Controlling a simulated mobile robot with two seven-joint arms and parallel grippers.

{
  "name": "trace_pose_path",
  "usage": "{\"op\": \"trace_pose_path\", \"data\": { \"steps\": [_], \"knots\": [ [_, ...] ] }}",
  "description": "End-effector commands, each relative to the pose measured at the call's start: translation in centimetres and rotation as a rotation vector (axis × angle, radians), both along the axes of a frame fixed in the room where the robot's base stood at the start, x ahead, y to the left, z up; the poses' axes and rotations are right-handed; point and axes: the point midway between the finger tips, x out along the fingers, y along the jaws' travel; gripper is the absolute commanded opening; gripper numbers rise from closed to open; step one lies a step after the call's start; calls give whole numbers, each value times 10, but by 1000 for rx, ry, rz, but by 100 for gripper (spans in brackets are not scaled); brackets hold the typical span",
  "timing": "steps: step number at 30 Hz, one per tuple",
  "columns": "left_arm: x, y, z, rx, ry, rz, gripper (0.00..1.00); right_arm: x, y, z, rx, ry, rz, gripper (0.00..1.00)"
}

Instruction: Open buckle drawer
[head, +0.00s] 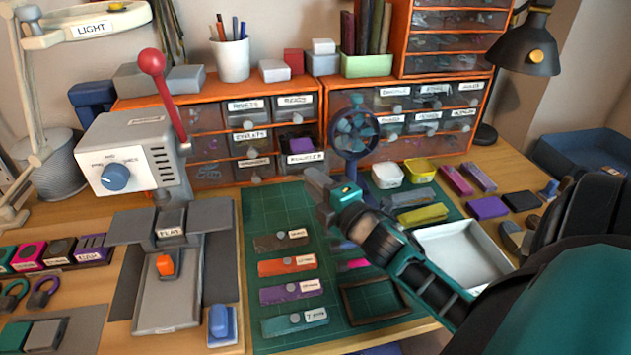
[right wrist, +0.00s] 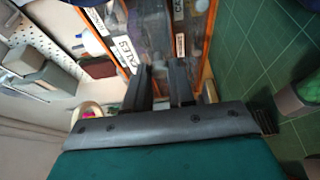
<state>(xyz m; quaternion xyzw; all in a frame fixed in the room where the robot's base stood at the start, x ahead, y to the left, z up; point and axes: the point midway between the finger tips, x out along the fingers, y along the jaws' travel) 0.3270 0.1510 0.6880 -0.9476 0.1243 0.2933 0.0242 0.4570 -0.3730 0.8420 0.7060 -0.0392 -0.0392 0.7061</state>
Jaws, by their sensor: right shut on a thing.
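My left gripper is not in view.
The green cutting mat (head: 262,212) below holds labelled strips, a dark frame and a white tray (head: 465,252). A grey press with a red lever (head: 165,90) stands at left.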

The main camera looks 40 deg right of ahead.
Motion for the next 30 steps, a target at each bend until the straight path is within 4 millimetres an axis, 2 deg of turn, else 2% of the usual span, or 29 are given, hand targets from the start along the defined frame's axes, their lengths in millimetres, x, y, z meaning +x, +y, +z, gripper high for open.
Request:
{"op": "trace_pose_path", "data": {
  "steps": [1,8,18,23,30],
  "knots": [
    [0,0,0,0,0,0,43,0,0,0,-1,1,0,26],
    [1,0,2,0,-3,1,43,0,0,0,0,0,0,48],
    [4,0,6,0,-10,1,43,-4,1,0,1,1,1,49],
    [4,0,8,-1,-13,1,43,-24,2,-1,1,4,-1,49],
    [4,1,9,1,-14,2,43,-71,8,-1,3,5,-2,49]
  ]
}}
